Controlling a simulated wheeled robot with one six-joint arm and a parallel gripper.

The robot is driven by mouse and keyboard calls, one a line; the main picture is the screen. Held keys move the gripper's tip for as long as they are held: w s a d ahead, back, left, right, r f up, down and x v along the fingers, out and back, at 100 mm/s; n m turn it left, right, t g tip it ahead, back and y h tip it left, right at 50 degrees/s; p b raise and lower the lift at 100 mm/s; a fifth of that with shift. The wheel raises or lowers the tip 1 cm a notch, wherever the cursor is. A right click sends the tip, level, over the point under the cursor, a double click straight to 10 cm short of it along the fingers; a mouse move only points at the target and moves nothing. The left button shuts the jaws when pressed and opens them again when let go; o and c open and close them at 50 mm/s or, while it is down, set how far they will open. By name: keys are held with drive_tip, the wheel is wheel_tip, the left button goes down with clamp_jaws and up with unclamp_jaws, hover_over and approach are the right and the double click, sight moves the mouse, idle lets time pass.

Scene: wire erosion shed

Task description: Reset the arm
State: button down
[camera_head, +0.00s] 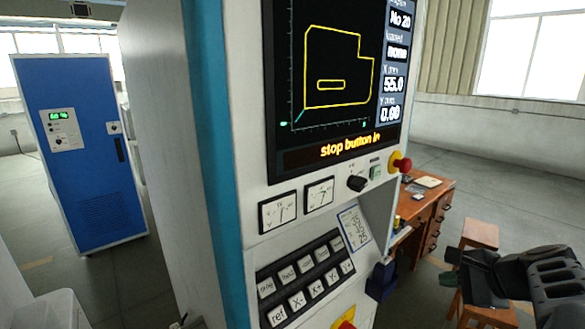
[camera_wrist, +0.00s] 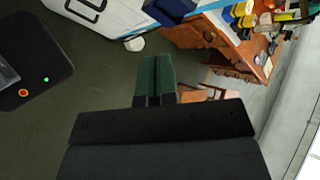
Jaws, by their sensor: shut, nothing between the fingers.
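My gripper (camera_head: 448,279) is at the lower right in the head view, at the end of my dark arm. It is right of the control cabinet, clear of the panel, in front of the wooden furniture. In the wrist view my gripper (camera_wrist: 153,62) shows two dark green fingers pressed together, with nothing between them. The floor lies beyond their tips. Most of my arm is out of the picture.
The control cabinet (camera_head: 165,130) has a screen (camera_head: 330,80) reading "stop button in", a red knob (camera_head: 401,162) and keys. A wooden desk (camera_head: 428,212) and stool (camera_head: 480,236) stand behind my gripper. A blue cabinet (camera_head: 85,150) stands left. Open floor lies at right.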

drive_tip(key=s+a+f+n+g+h, duration=0.2)
drive_tip(key=s+a+f+n, duration=0.1)
drive_tip(key=a+n, duration=0.5)
drive_tip(key=s+a+f+n+g+h, duration=0.1)
drive_tip(key=s+a+f+n, duration=0.3)
drive_tip(key=a+n, duration=0.4)
drive_tip(key=shift+s+a+n+g+h, duration=0.2)
drive_tip(key=shift+s+n+g+h, duration=0.2)
drive_tip(key=shift+s+n+h, duration=0.7)
drive_tip(key=shift+w+a+n+y, duration=0.1)
drive_tip(key=shift+w+n+y, duration=0.2)
drive_tip(key=shift+w+n, duration=0.15)
